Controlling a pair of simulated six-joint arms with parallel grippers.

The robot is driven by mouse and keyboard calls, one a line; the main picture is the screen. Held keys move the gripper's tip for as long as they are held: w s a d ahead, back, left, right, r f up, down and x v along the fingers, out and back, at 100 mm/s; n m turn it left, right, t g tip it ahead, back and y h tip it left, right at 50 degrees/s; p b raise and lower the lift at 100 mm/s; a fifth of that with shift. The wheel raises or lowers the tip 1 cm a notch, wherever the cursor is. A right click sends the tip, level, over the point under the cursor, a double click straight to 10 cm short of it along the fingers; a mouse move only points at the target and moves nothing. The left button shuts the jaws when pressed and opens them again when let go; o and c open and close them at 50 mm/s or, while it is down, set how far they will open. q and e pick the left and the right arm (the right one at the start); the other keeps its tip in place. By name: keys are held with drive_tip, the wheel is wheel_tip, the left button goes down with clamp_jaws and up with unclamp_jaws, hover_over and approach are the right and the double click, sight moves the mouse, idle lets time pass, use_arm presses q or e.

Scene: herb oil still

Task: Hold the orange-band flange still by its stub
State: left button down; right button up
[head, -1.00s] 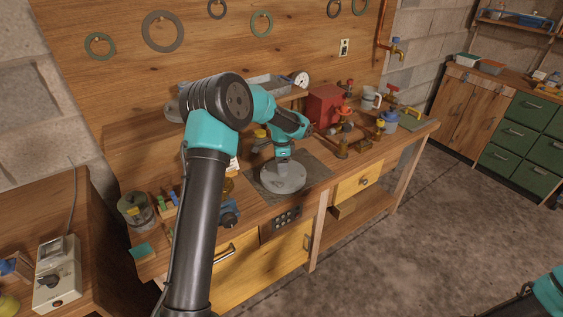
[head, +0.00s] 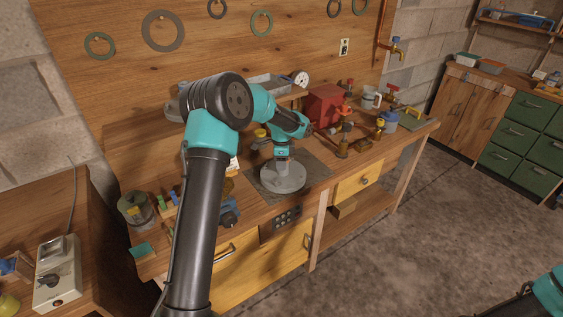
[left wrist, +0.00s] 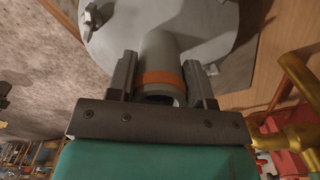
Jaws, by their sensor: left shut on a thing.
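The orange-band flange is a wide grey disc (head: 283,183) lying on a dark mat on the workbench. In the left wrist view, its grey stub (left wrist: 160,52) rises from the disc (left wrist: 205,25) and carries an orange band (left wrist: 160,78). My left gripper (head: 282,163) stands over the disc. In the left wrist view, its two fingers (left wrist: 160,82) lie on either side of the stub at the band, shut on it. The stub's far side is hidden. My right gripper is out of view; only a piece of my right arm shows at the bottom right.
A red box (head: 324,104), brass fittings (head: 342,147) and a white mug (head: 371,100) stand to the right on the bench. A glass jar (head: 135,208) and a blue device (head: 228,213) stand to the left. The dark mat (head: 316,168) is bare beside the disc.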

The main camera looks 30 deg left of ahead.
use_arm(q)
drive_tip(key=shift+m, duration=0.4)
drive_tip(key=shift+m, duration=0.8)
drive_tip(key=shift+w+m, duration=0.1)
drive_tip(key=shift+m, duration=0.9)
drive_tip(key=shift+w+m, duration=0.1)
drive_tip(key=shift+m, duration=0.9)
drive_tip(key=shift+c, duration=2.3)
unclamp_jaws()
drive_tip(key=shift+r, duration=0.1)
